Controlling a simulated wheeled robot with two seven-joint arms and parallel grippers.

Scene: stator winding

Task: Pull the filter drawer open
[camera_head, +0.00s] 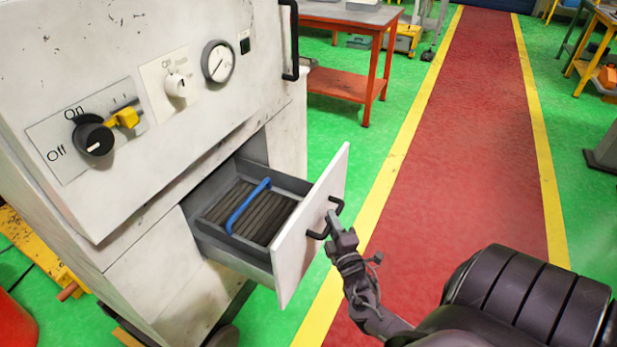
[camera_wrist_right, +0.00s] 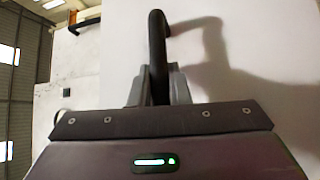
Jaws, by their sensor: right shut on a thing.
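The filter drawer (camera_head: 312,228) stands pulled out of the white machine cabinet. Inside it lies a dark ribbed filter (camera_head: 262,215) with a blue handle (camera_head: 247,206) across it. A black bar handle (camera_head: 328,217) is on the drawer's white front. My right gripper (camera_head: 333,222) is at this handle. In the right wrist view my fingers (camera_wrist_right: 159,85) are shut on the black handle (camera_wrist_right: 157,40), with the white drawer front (camera_wrist_right: 260,60) behind. My left gripper is not in view.
The white cabinet (camera_head: 190,110) carries a black knob (camera_head: 93,137), a small white switch (camera_head: 177,85), a gauge (camera_head: 218,62) and a vertical black handle (camera_head: 290,40). An orange workbench (camera_head: 345,85) stands behind. The red walkway (camera_head: 455,140) to the right is clear.

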